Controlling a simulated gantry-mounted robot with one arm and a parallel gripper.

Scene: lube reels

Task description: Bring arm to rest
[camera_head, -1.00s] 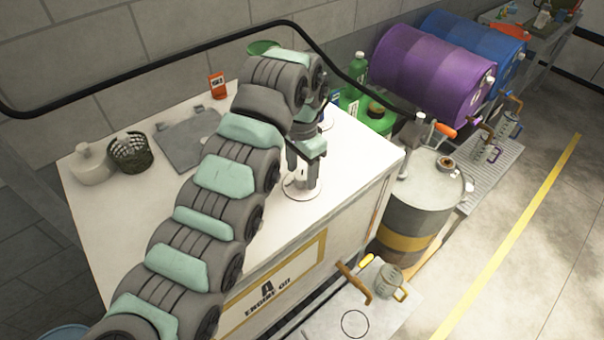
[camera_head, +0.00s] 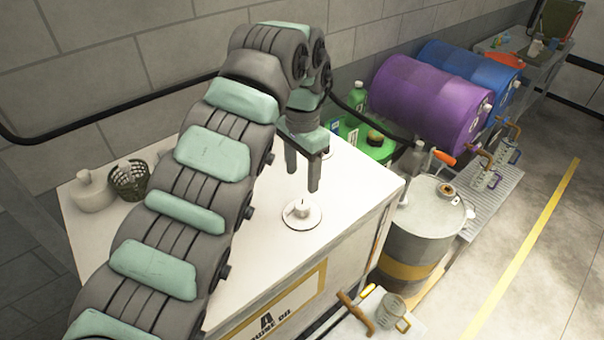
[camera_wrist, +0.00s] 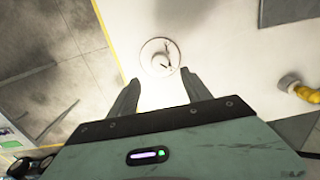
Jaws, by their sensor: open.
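My gripper (camera_head: 302,172) hangs above the white bench top, its two fingers pointing down, apart and empty. Below it a small white round piece on a flat disc (camera_head: 302,213) rests on the bench top (camera_head: 340,180), clear of the fingertips. In the wrist view my gripper (camera_wrist: 160,92) shows both fingers spread, with the white disc and its knob (camera_wrist: 160,58) just beyond the tips. My segmented arm covers the left part of the bench.
A white jar (camera_head: 92,192) and a dark basket (camera_head: 130,180) stand at the bench's left. A black hose (camera_head: 110,124) runs along the wall.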

